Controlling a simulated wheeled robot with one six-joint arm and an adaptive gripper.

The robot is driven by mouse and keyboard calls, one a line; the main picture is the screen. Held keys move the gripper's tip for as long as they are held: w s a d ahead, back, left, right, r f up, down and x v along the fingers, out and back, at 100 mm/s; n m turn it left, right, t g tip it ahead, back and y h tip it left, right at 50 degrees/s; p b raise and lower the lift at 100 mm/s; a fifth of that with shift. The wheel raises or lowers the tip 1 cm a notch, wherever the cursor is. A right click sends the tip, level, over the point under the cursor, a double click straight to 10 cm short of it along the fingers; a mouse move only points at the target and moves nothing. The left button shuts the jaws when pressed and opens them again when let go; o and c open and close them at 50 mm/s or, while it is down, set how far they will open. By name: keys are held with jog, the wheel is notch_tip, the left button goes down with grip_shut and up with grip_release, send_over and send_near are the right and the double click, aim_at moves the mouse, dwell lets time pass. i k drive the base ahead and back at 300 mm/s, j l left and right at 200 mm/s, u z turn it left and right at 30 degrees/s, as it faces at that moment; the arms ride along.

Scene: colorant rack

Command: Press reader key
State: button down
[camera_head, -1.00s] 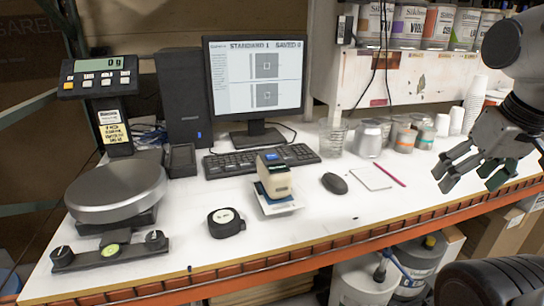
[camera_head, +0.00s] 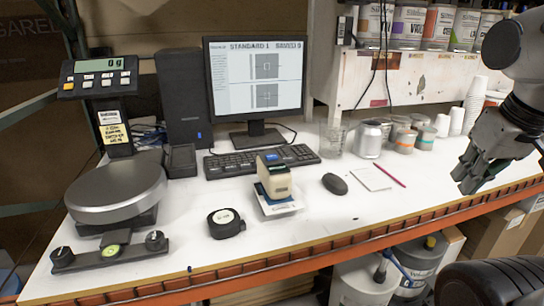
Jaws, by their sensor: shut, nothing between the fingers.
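The monitor (camera_head: 254,80) behind shows "STANDARD 1" and "SAVED 0".
A mouse (camera_head: 335,184), notepad (camera_head: 371,179) and red pencil (camera_head: 391,177) lie between reader and gripper. A keyboard (camera_head: 262,161) is behind the reader, a tape measure (camera_head: 226,223) in front-left. A scale (camera_head: 115,190) fills the left; cans and a glass beaker (camera_head: 333,140) stand at the back.

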aim_at(273, 156)
jog(key=k+j, duration=0.1)
jog(key=j, duration=0.25)
jog(key=k+j, duration=0.15)
jog(key=j, duration=0.25)
jog(key=k+j, duration=0.1)
jog(key=j, duration=0.3)
jog(key=z, duration=0.05)
